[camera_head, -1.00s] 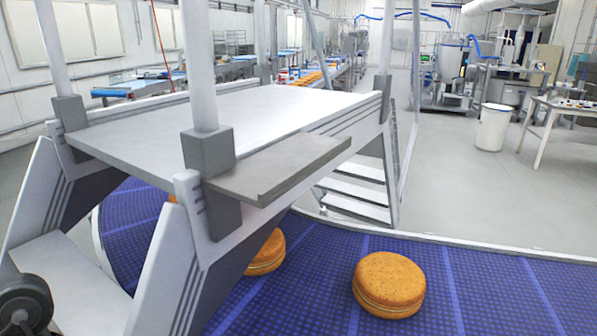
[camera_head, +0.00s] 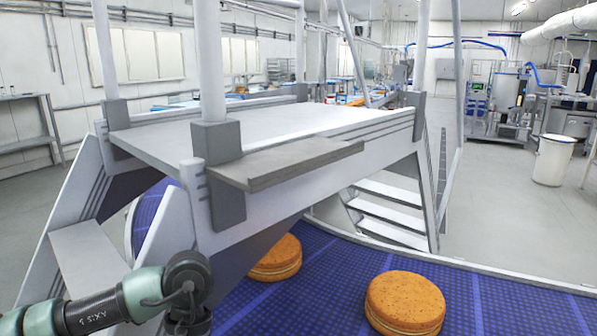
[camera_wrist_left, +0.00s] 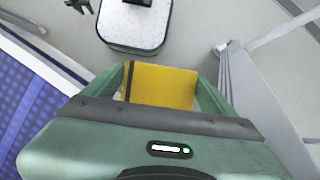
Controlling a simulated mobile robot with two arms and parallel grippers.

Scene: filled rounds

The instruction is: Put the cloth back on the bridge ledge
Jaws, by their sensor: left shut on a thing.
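The bridge ledge (camera_head: 290,164) is a flat grey shelf on the near side of the white step bridge (camera_head: 330,160). Its top is bare. The cloth (camera_wrist_left: 162,86) is a folded yellow piece, seen in the left wrist view between the green fingers of my left gripper (camera_wrist_left: 161,72), which is shut on it. In the head view my left arm comes in at the lower left, below and left of the ledge; its fingers and the cloth are out of that view. A small dark green part at the top left of the wrist view looks like my right gripper (camera_wrist_left: 78,5); its jaws are unclear.
A blue conveyor belt (camera_head: 335,292) runs under the bridge and carries two round orange-brown filled rounds (camera_head: 405,303) (camera_head: 276,258). White posts (camera_head: 211,62) rise from the bridge corners, one right at the ledge's left end. Space above the ledge is clear.

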